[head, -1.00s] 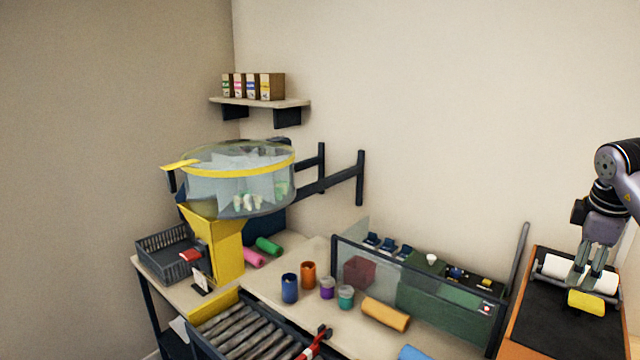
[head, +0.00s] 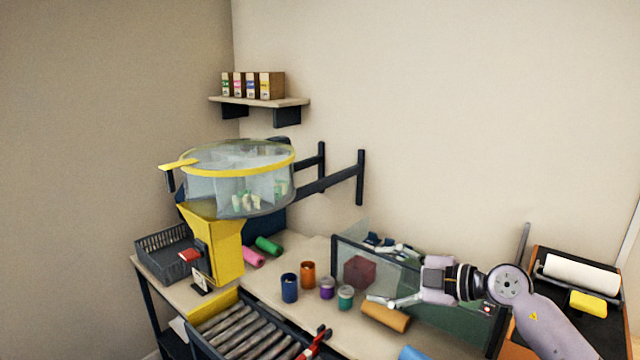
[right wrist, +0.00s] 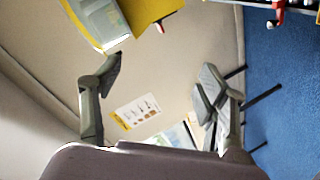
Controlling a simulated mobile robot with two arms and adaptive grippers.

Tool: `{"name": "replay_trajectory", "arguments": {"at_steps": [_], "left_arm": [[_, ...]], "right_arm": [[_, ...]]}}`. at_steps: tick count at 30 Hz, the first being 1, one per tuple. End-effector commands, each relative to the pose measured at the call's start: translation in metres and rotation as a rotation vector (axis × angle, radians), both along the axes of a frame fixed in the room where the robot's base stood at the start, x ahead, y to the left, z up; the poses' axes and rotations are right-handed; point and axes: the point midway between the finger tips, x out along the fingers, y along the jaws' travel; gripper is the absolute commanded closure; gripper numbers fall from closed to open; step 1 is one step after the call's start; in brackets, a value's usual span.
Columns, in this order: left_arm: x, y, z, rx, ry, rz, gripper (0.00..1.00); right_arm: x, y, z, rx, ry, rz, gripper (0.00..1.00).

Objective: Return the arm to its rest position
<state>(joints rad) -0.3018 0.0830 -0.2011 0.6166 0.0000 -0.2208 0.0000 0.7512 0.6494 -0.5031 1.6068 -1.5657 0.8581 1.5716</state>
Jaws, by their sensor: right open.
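My right gripper (head: 392,302) reaches in from the lower right in the head view, held level and pointing left. It appears in front of the glass-fronted green machine and near the orange roll (head: 385,317). In the right wrist view its two fingers (right wrist: 160,88) are spread apart with nothing between them. My right arm hides part of the green machine. My left gripper is not in the head view.
A yellow-based clear drum (head: 238,180) stands at the left, beside a dark crate (head: 165,254). Blue (head: 289,288), orange, purple and teal cups stand mid-table. A roller conveyor (head: 245,330) is in front. A white roll (head: 580,274) and yellow block (head: 588,304) are at right.

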Motion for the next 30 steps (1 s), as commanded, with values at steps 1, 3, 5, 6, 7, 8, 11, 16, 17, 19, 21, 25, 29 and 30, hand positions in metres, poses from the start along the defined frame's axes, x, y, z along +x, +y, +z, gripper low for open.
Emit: {"name": "replay_trajectory", "arguments": {"at_steps": [1,3,5,6,7,8,11,16,17,19,21,25,29,30], "left_arm": [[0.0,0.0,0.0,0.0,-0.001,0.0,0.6],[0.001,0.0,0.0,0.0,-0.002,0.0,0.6],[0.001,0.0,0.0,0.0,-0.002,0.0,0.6],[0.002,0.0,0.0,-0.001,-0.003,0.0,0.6],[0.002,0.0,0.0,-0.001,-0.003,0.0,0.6],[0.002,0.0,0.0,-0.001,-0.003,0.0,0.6],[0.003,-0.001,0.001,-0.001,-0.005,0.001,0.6],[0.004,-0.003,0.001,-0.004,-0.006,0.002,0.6],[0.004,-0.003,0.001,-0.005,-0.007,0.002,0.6],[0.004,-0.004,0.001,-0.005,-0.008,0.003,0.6],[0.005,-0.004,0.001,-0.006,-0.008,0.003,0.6],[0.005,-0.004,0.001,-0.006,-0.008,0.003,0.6],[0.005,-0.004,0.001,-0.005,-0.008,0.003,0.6],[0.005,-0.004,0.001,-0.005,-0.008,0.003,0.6]], "right_arm": [[-0.012,0.021,0.006,0.116,-0.056,0.014,0.32],[-0.023,0.036,0.023,0.279,-0.139,-0.012,0.32],[-0.031,0.039,0.035,0.413,-0.193,-0.067,0.32],[-0.036,0.036,0.041,0.496,-0.219,-0.121,0.32],[-0.038,0.031,0.043,0.554,-0.232,-0.17,0.32],[-0.04,0.024,0.045,0.608,-0.241,-0.224,0.32],[-0.047,-0.006,0.035,0.75,-0.23,-0.44,0.32],[-0.069,-0.069,-0.032,0.833,-0.063,-0.875,0.32],[-0.077,-0.078,-0.049,0.827,-0.014,-0.951,0.32],[-0.1,-0.097,-0.093,0.783,0.119,-1.115,0.32],[-0.13,-0.108,-0.137,0.714,0.267,-1.25,0.32],[-0.194,-0.113,-0.203,0.551,0.542,-1.404,0.32],[-0.252,-0.107,-0.243,0.402,0.761,-1.457,0.32],[-0.267,-0.104,-0.251,0.361,0.817,-1.463,0.32]]}}
